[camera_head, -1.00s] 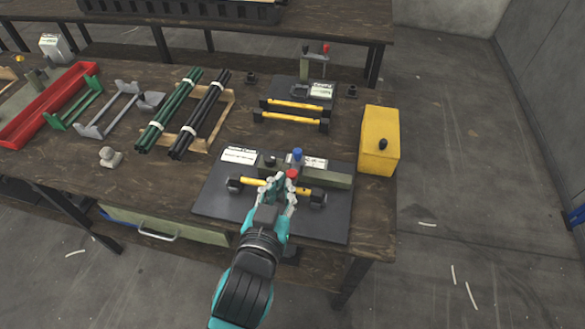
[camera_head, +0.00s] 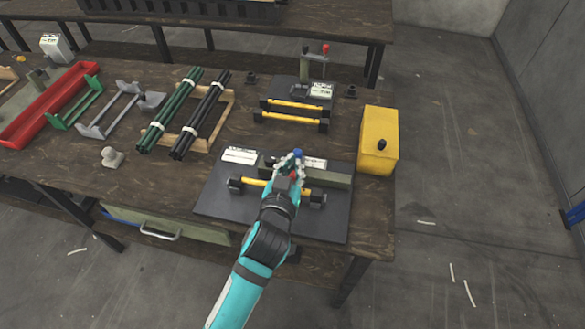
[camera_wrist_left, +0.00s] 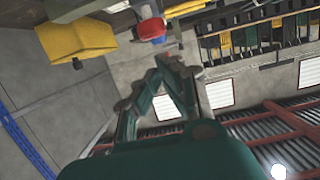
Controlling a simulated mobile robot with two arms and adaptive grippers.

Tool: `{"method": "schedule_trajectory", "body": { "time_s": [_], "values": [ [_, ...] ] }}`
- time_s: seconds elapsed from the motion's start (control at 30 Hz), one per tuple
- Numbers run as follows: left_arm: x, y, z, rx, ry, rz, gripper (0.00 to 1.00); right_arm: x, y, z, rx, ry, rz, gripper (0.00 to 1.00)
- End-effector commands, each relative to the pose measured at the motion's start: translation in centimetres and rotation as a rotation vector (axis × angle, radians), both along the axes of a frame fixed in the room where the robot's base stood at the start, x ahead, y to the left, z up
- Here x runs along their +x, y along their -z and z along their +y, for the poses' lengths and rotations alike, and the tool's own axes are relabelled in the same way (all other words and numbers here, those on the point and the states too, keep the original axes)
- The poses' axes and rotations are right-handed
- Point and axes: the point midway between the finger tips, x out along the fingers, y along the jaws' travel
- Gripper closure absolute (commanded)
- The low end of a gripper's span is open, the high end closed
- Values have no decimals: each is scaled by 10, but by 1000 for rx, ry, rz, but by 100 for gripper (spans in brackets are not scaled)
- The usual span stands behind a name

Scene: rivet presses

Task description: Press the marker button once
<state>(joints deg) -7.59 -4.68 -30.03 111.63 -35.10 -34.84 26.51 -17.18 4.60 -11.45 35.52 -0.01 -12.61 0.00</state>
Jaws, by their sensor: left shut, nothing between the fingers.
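The press (camera_head: 335,179) is a dark plate with an olive housing and a yellow bar (camera_head: 252,181) with black ends. It carries a blue button (camera_head: 298,153) and a red button (camera_head: 293,174); which one is the marker button I cannot tell. My left gripper (camera_head: 289,160) is shut and empty over the housing, close beside both buttons and partly covering the red one. Contact cannot be made out. My right gripper is not in view.
A yellow box (camera_head: 378,145) with a black knob stands right of the press. Behind are yellow bars (camera_head: 290,117) and a stand with a red-tipped lever (camera_head: 326,49). Green and black rods (camera_head: 170,110) lie to the left. The table's front edge is near.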

Motion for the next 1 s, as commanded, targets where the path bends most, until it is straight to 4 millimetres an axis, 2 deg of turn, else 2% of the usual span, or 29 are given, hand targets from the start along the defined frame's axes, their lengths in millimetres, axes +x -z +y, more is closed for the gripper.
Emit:
{"method": "schedule_trajectory", "body": {
  "time_s": [0.17, 0.53, 0.73, 1.0],
  "values": [
    [0, 11, 0, 1, 0, -1, 100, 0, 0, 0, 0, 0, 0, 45],
    [0, 14, 0, 0, 0, -1, 100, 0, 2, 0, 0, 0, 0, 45],
    [-1, 39, 0, -1, -1, 1, 100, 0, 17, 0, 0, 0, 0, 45],
    [-2, 42, 1, 4, -2, 10, 100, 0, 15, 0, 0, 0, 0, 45]
  ]
}}
